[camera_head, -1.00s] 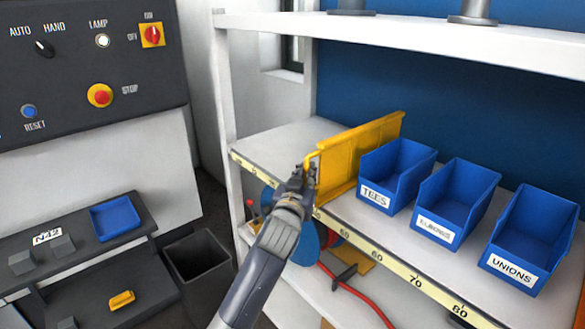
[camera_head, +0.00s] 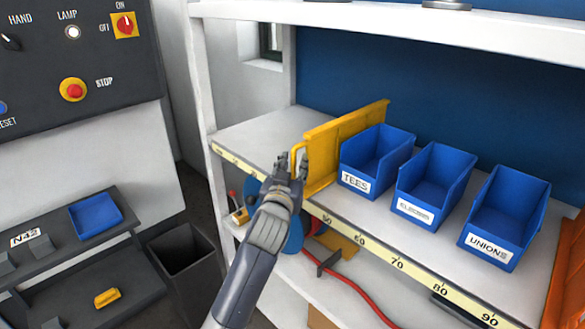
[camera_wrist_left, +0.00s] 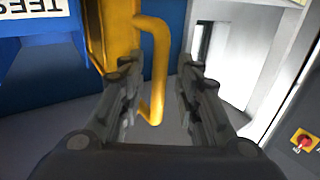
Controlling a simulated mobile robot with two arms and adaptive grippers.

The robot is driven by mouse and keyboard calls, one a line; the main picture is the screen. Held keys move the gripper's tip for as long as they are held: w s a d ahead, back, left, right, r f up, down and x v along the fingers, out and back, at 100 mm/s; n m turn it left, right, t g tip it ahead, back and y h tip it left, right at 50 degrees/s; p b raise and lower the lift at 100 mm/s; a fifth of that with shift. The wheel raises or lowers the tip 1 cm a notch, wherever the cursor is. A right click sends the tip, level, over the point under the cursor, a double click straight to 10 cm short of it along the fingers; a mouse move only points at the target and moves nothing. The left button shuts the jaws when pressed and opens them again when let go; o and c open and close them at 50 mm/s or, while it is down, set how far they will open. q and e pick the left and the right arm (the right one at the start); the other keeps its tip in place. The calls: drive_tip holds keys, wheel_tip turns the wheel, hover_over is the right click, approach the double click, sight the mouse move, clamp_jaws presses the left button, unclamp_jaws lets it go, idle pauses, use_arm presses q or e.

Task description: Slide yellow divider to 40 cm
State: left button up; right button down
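The yellow divider (camera_head: 345,140) stands upright on the shelf, left of the blue TEES bin (camera_head: 356,183) with a small gap between them. Its front lower end is left of the 50 mark on the shelf-edge scale (camera_head: 364,246); the marks just there are hidden by my gripper. My left gripper (camera_head: 291,165) is at the divider's front handle (camera_head: 297,150). In the left wrist view my gripper (camera_wrist_left: 160,90) has its fingers apart, with the yellow handle (camera_wrist_left: 160,65) between them and a gap showing on both sides. My right gripper is not in view.
Blue ELBOWS (camera_head: 415,212) and UNIONS (camera_head: 487,247) bins stand further right. The shelf left of the divider (camera_head: 255,135) is clear. A white upper shelf (camera_head: 400,25) runs above. A control panel (camera_head: 75,60) and a dark bin (camera_head: 185,260) are at left.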

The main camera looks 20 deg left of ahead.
use_arm(q)
drive_tip(key=s+d, duration=0.2)
drive_tip(key=s, duration=1)
drive_tip(key=shift+d, duration=0.15)
drive_tip(key=shift+w, duration=0.1)
